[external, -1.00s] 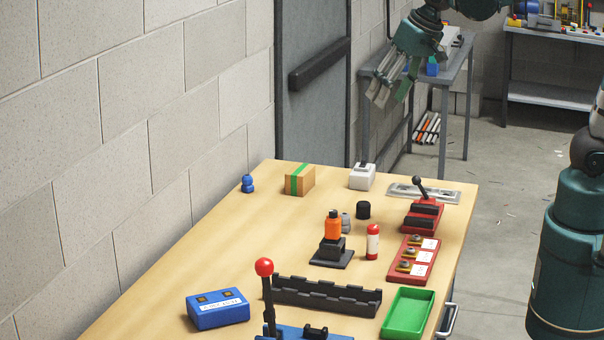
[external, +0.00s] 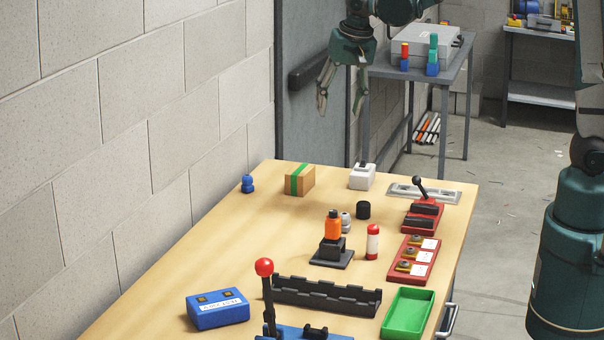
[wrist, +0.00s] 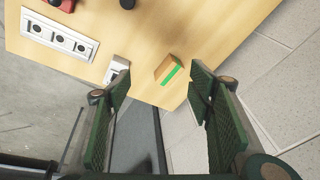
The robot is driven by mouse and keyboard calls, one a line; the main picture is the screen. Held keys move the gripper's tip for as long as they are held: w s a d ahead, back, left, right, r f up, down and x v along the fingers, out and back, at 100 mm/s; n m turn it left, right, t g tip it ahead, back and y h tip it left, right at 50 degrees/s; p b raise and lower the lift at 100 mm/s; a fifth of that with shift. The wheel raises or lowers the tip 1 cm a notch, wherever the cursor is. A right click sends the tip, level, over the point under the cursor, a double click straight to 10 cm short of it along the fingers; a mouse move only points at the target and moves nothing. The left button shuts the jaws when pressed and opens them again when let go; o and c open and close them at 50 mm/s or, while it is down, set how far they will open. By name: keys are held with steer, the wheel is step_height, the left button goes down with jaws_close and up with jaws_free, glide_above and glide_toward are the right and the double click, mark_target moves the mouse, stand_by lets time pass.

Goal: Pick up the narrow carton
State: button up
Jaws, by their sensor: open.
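The narrow carton (external: 307,181) is a small brown box with a green stripe across it. It stands on the wooden table near its far end, by the wall. It also shows in the wrist view (wrist: 163,69), above centre, between the two fingers in the picture. My gripper (external: 342,108) is open and empty, in the air above and to the right of the carton in the external view. In the wrist view my gripper (wrist: 158,95) has its green fingers spread wide, well clear of the carton.
A blue knobbed piece (external: 247,184) stands left of the carton and a white switch box (external: 362,176) to its right. Bare table surrounds the carton.

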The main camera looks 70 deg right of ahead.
steer(key=w+d+f+m+g, duration=0.1)
steer(key=w+d+f+m, duration=0.25)
steer(key=w+f, duration=0.45)
steer(key=m+g, duration=0.2)
steer(key=m, duration=0.1)
glide_above(300, 169)
steer(key=a, duration=0.2)
steer(key=f, duration=0.8)
steer(key=shift+s+d+f, duration=0.25)
steer(key=shift+s+f, duration=0.05)
steer(key=shift+s, duration=0.05)
steer(key=shift+w+d+f+m, duration=0.25)
steer(key=shift+f, duration=0.3)
steer(key=shift+d+f, duration=0.15)
steer(key=shift+f, duration=1.15)
steer(key=shift+w+d+f, duration=0.1)
steer(key=shift+d+f, duration=0.1)
steer(key=shift+f, duration=1.1)
steer(key=shift+d+f, duration=0.2)
steer(key=shift+f, duration=1.05)
